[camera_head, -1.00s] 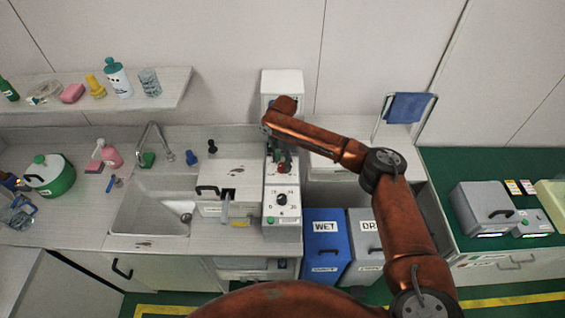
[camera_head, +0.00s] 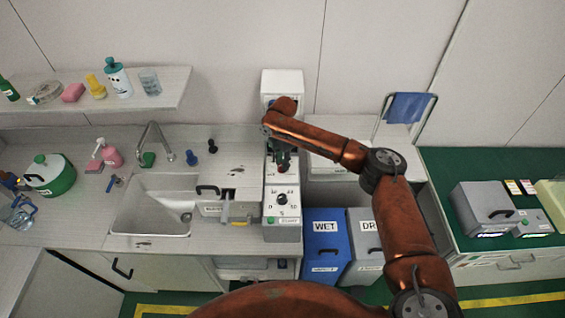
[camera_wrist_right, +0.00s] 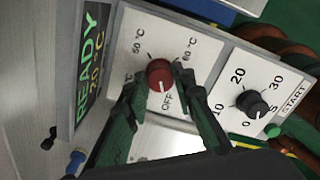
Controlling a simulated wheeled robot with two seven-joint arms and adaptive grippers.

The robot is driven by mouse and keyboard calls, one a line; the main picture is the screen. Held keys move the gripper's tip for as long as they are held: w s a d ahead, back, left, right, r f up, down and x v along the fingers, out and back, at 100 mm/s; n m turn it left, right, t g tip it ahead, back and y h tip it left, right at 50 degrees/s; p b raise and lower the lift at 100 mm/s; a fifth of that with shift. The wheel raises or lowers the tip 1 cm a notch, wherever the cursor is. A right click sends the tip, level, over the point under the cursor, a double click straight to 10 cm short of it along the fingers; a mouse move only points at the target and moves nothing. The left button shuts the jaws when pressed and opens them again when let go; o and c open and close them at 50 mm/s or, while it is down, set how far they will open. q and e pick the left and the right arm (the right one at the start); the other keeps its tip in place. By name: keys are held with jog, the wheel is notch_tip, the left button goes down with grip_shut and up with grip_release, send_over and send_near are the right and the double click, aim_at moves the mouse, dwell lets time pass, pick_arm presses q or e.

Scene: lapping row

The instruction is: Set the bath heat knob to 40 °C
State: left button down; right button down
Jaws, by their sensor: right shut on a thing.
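The red bath heat knob (camera_wrist_right: 160,75) sits on a white dial plate marked 50 °C, 60 °C and OFF in the right wrist view. My right gripper (camera_wrist_right: 164,88) is shut on this knob, one dark green finger on each side. A pale mark on the knob seems to face the OFF side, but it is too small to be sure. The left finger covers part of the scale, and I cannot read a 40 mark. The display (camera_wrist_right: 90,70) reads READY and 20 °C. In the head view, my right gripper (camera_head: 282,162) is over the narrow white machine (camera_head: 283,222).
A black timer knob (camera_wrist_right: 251,103), marked 0 to 30, and a green START button (camera_wrist_right: 273,131) lie beside the heat knob. A sink (camera_head: 150,207) is to the left. Blue WET (camera_head: 325,250) and grey DRY (camera_head: 365,252) bins stand to the right.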

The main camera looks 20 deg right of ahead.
jog(key=shift+r+m+p, duration=0.1)
jog(key=shift+m+p, duration=0.4)
jog(key=shift+p, duration=0.3)
jog(key=m+p, duration=0.7)
jog(key=p, duration=0.2)
jog(key=shift+s+r+m, duration=0.1)
jog(key=shift+m, duration=0.2)
jog(key=m+p, duration=0.3)
jog(key=m, duration=0.1)
jog(key=shift+a, duration=0.1)
jog(key=shift+m+p, duration=1)
jog(key=shift+m, duration=0.6)
jog(key=shift+f, duration=0.2)
jog(key=c, duration=1.6)
grip_release()
notch_tip(320, 180, up, 12)
